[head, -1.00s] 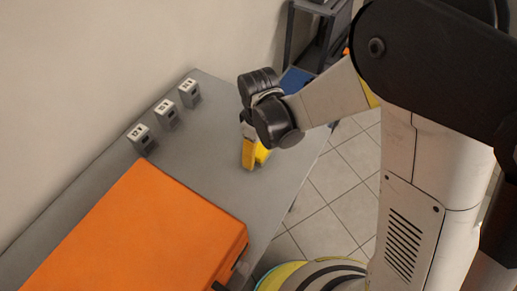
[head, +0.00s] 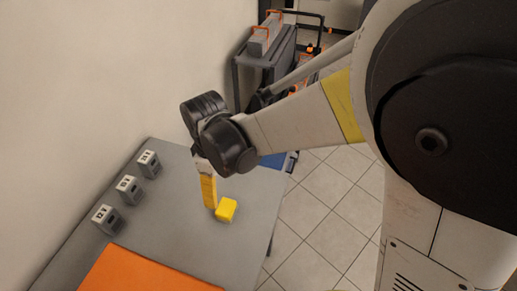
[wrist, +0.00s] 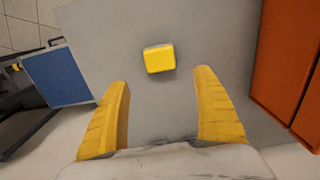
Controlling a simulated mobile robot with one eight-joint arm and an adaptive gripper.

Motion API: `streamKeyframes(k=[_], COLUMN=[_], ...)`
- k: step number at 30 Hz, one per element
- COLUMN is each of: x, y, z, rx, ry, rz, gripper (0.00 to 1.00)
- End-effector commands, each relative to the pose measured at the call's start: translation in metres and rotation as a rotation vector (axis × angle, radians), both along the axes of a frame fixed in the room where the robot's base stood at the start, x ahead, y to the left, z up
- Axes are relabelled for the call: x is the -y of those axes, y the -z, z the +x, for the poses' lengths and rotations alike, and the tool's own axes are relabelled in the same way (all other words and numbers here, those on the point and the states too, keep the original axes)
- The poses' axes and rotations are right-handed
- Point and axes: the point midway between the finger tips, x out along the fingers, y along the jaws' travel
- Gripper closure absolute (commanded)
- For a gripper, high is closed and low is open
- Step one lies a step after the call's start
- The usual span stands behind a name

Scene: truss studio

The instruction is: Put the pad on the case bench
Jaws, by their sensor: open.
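The pad looks to be the small yellow block (head: 227,209) lying on the grey bench top (head: 172,215). It also shows in the wrist view (wrist: 159,58), ahead of my fingertips and between their lines, touching neither finger. My gripper (wrist: 163,82) is open and empty, its two yellow fingers spread wide. In the head view my gripper (head: 210,206) points down just left of the yellow block, and one finger hides the other. I cannot tell from the frames whether this grey bench is the case bench.
A large orange case (head: 140,272) lies on the bench's near part. Several small grey numbered blocks (head: 130,188) stand along the wall side. A dark cart (head: 265,70) with a grey toolbox stands beyond the bench. Tiled floor (head: 320,210) is open to the right.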

Motion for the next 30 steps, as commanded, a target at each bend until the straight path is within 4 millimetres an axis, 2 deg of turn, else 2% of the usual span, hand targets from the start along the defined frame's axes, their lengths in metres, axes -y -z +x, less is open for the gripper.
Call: streamKeyframes(k=[4, 7, 11, 15, 18, 21, 25, 30], x=[0.009, 0.035, 0.089, 0.151, 0.191, 0.221, 0.247, 0.260], y=[-0.008, -0.029, -0.068, -0.103, -0.119, -0.128, -0.132, -0.134], z=[0.002, 0.005, 0.005, -0.007, -0.022, -0.037, -0.051, -0.059], rx=[0.015, 0.055, 0.152, 0.269, 0.355, 0.431, 0.505, 0.545], ry=[0.033, 0.132, 0.349, 0.608, 0.784, 0.932, 1.066, 1.137], rz=[0.009, 0.037, 0.100, 0.178, 0.234, 0.285, 0.336, 0.365], gripper=[0.23, 0.23, 0.23, 0.23, 0.23, 0.23, 0.23, 0.23])
